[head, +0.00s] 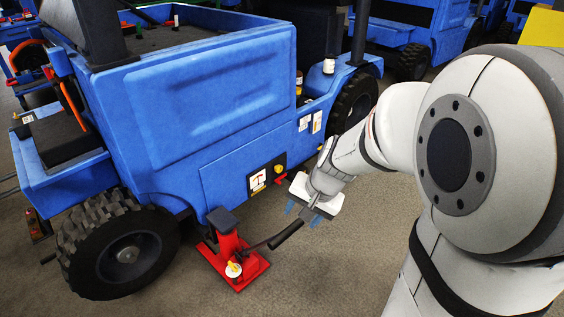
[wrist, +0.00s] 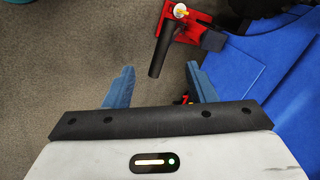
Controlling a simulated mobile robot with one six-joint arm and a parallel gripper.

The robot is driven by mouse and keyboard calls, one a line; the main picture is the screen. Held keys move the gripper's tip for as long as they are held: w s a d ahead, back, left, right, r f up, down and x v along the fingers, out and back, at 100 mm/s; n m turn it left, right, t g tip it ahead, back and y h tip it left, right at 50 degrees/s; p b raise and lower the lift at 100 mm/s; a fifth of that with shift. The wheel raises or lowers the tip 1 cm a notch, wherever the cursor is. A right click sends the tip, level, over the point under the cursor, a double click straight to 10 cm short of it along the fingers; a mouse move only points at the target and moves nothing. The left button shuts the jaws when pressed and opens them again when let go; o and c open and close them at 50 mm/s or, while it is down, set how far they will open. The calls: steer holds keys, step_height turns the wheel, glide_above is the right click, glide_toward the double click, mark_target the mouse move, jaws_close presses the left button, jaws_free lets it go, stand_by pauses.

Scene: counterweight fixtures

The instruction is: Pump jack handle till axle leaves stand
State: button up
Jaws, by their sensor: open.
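A red jack (head: 233,262) stands on the floor against the lower side of a blue vehicle (head: 190,95), behind its near wheel (head: 120,250). Its black handle (head: 287,235) slants up to the right. The jack (wrist: 188,24) and handle (wrist: 160,56) also show in the wrist view. My gripper (head: 303,214) is open and empty, close to the handle's free end. In the wrist view the blue fingers (wrist: 159,88) are spread, and the handle's end points into the gap from beyond the tips. The axle and stand cannot be made out clearly.
The vehicle's side is close to my gripper. Carpet floor (head: 345,270) is free to the right of the jack. Other blue vehicles (head: 400,35) stand behind.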

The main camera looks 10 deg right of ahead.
mark_target(296, 225)
steer(key=w+f+m+b, duration=0.1)
steer(key=w+f+b, duration=0.2)
steer(key=f, duration=0.2)
steer(key=w+f+m+b, duration=0.2)
steer(key=w+f+b, duration=0.1)
steer(key=f, duration=0.3)
steer(key=w+f+m+t+b, duration=0.1)
steer(key=w+f+b, duration=0.2)
steer(key=f, duration=0.3)
steer(key=shift+w+d+f+m, duration=0.15)
steer(key=shift+w+d+m, duration=0.15)
steer(key=shift+w, duration=0.1)
jaws_close()
